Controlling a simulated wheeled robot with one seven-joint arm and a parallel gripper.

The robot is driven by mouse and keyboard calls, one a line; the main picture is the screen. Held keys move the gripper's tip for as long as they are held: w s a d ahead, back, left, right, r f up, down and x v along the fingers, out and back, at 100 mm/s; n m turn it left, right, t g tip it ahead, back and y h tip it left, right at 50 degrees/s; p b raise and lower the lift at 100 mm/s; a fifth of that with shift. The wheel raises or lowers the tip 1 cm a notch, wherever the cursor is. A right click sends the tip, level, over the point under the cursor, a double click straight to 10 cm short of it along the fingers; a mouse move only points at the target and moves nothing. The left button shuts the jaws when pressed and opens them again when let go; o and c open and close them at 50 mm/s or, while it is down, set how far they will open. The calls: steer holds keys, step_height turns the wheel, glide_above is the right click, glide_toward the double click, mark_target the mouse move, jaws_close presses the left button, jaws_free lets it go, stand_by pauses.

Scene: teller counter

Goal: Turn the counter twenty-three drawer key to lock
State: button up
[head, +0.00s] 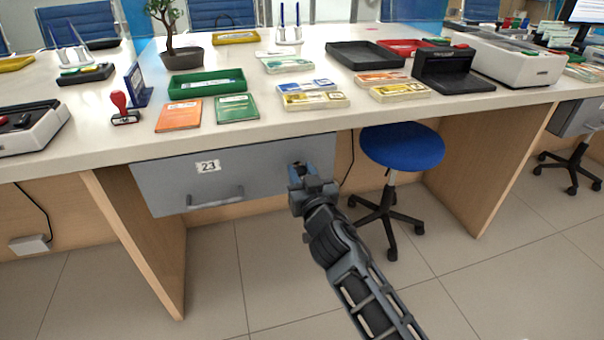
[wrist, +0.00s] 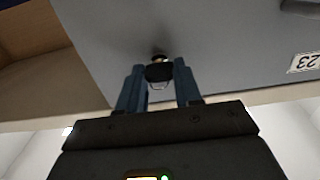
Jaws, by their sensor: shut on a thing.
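The grey drawer (head: 170,180) under the counter carries a white label "23" (head: 208,167) and a bar handle (head: 216,199). It looks closed. My gripper (head: 299,174) is at the right part of the drawer front and hides the lock in the head view. In the wrist view my gripper (wrist: 159,80) is shut on the dark head of the key (wrist: 159,72). The label shows upside down at the right of the wrist view (wrist: 305,62). I cannot tell how far the key is turned.
A blue stool (head: 402,146) stands right of my arm under the counter. The white counter top (head: 330,125) overhangs the drawer and holds trays, banknote bundles, a stamp (head: 122,108) and a small tree (head: 170,40). A wooden side panel (head: 140,235) stands below left. The floor in front is clear.

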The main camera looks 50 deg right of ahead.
steer(key=shift+n, duration=0.4)
steer(key=n, duration=0.3)
steer(key=shift+a+n, duration=0.15)
steer(key=shift+n, duration=0.25)
steer(key=n, duration=0.4)
steer(key=shift+w, duration=0.1)
steer(key=n, duration=0.5)
steer(key=shift+p, duration=0.35)
steer(key=n+p, duration=0.1)
steer(key=n, duration=0.3)
steer(key=shift+f, duration=0.15)
steer(key=shift+n, duration=0.3)
steer(key=o, duration=1)
steer(key=shift+o, duration=0.2)
